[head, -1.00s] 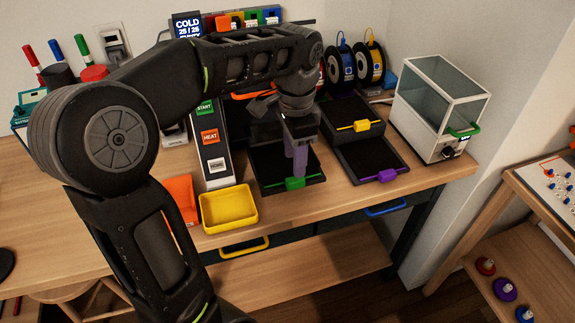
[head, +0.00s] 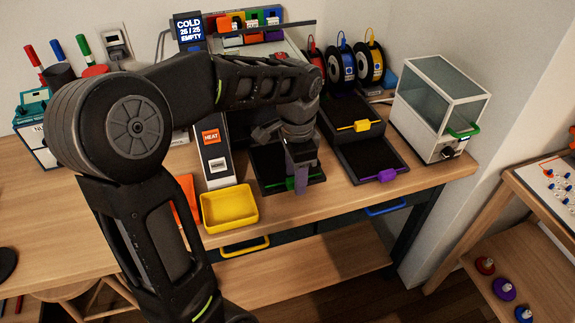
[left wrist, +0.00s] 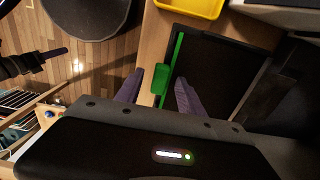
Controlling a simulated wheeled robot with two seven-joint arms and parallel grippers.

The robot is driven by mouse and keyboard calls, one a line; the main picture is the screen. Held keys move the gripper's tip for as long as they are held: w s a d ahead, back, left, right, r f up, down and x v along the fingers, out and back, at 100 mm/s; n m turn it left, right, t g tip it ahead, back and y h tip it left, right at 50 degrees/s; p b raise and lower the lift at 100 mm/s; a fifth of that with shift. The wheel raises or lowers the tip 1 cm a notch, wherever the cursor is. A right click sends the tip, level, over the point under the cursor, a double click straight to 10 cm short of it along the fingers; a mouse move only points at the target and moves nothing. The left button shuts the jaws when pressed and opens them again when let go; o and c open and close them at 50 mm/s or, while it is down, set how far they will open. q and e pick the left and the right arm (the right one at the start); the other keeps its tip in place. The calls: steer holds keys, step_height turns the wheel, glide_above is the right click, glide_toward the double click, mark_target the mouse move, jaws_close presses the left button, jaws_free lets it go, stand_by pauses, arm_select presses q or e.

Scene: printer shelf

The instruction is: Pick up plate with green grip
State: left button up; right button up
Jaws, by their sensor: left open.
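The plate with the green grip (head: 270,167) is a black square plate lying in the printer bay near the table's front edge. In the left wrist view the plate (left wrist: 215,75) shows a green strip along its edge and a green grip (left wrist: 160,79) sticking out. My left gripper (head: 301,183) is over the plate's front edge. In the left wrist view its two purple fingers (left wrist: 158,92) are open, with the green grip between and just beyond their tips. I cannot tell whether they touch it. In the head view the gripper hides part of the green grip. My right gripper is not in view.
A yellow tray (head: 229,208) stands just left of the plate. Black plates with a purple grip (head: 387,175) and a yellow grip (head: 362,126) lie to the right. A glass-sided box (head: 440,105) stands farther right. Open floor lies before the table.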

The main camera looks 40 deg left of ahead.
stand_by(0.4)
arm_select(q)
jaws_close()
stand_by(0.5)
